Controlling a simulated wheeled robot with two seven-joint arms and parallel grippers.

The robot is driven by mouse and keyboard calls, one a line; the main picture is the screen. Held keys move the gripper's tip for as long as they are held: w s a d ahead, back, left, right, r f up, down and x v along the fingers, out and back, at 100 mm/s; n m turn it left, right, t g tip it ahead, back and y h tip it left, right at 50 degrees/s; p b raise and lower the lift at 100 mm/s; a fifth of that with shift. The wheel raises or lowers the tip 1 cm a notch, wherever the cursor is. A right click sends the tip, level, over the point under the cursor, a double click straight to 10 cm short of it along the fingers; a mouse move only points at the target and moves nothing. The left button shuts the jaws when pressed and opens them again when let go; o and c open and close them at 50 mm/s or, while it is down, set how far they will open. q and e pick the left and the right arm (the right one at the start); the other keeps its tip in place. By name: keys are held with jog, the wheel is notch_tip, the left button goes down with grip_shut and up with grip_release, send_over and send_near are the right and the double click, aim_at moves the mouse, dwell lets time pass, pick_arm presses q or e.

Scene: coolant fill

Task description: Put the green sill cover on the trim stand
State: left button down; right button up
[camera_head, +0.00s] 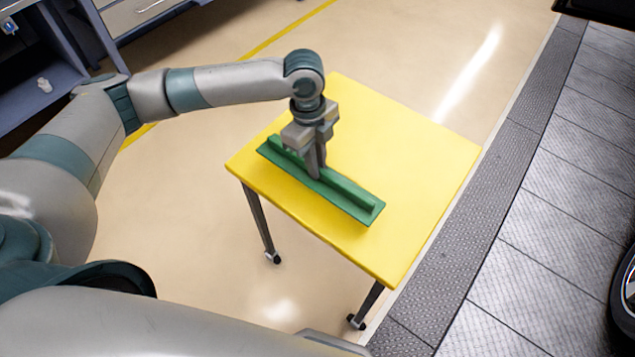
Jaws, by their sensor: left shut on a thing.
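The green sill cover (345,195) is a long flat strip with a raised rib along it. It lies over the yellow top of the trim stand (420,160), near the front left edge and roughly along it. My left gripper (316,172) points down and is shut on the rib of the cover, left of its middle. The fingers hide part of the rib. I cannot tell whether the cover touches the yellow top or is held just above it. My right gripper is not in view.
The stand has thin grey legs on casters (272,258). A grey-blue workbench (60,70) is at the upper left. Grey floor plates (550,200) lie to the right, with a wheel (625,295) at the right edge. The right part of the yellow top is clear.

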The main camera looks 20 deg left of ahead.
aim_at(316, 184)
pick_arm(q)
jog(key=s+f, duration=0.1)
jog(key=s+d, duration=0.1)
jog(key=s, duration=0.1)
jog(key=shift+f+p, duration=0.3)
jog(key=shift+f, duration=0.1)
jog(key=shift+f, duration=0.1)
notch_tip(316, 184, down, 4)
jog(key=shift+r+p, duration=0.25)
jog(key=shift+p, duration=0.4)
jog(key=shift+w+f, duration=0.1)
jog(key=shift+f, duration=0.05)
jog(key=shift+f, duration=0.1)
jog(key=c, duration=1.8)
grip_release()
jog(key=shift+o, duration=0.2)
